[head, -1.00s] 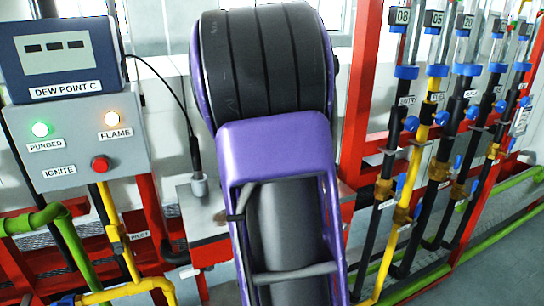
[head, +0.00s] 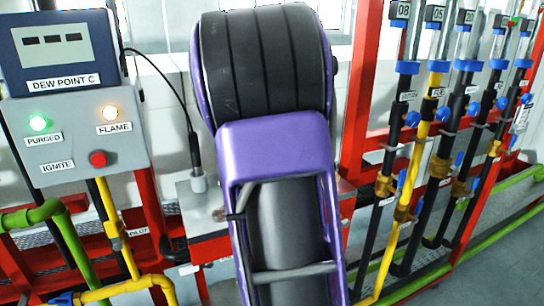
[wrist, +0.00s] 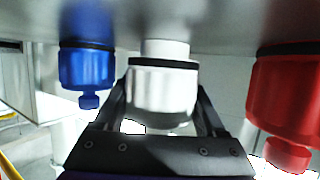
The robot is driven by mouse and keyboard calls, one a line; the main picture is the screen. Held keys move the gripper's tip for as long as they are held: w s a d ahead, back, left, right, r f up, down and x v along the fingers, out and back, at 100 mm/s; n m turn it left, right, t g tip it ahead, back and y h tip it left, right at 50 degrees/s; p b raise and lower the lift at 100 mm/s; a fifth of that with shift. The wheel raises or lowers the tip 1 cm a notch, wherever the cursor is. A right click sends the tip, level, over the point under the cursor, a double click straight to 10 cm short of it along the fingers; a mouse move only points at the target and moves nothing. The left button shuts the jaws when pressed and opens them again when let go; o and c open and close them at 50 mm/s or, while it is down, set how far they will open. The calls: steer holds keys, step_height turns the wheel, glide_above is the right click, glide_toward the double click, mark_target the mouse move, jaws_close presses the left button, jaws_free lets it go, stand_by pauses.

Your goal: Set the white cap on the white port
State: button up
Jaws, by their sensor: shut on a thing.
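In the wrist view, my gripper (wrist: 160,125) has its dark jaws on either side of the white cap (wrist: 160,92) and is shut on it. The cap is upright, with a black band around its top. Directly above the band is the white port (wrist: 165,48), a short white neck under a grey surface. The cap and port line up closely; I cannot tell whether the cap is seated. The cap's lower end is partly hidden by the gripper. In the head view my purple arm hides the gripper, cap and port.
A blue cap (wrist: 87,68) hangs left of the white one, and a red cap (wrist: 288,95) hangs right, both close to the jaws. In the head view a control panel (head: 75,140) stands left, pipes with valves (head: 440,140) right, and red frame posts (head: 362,80) behind.

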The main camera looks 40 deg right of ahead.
steer(key=shift+f, duration=0.15)
steer(key=o, duration=1.1)
steer(key=shift+p+v, duration=1.25)
steer(key=shift+v, duration=0.95)
steer(key=shift+p+v, duration=1.95)
steer(key=shift+v, duration=1.4)
steer(key=shift+w, duration=0.1)
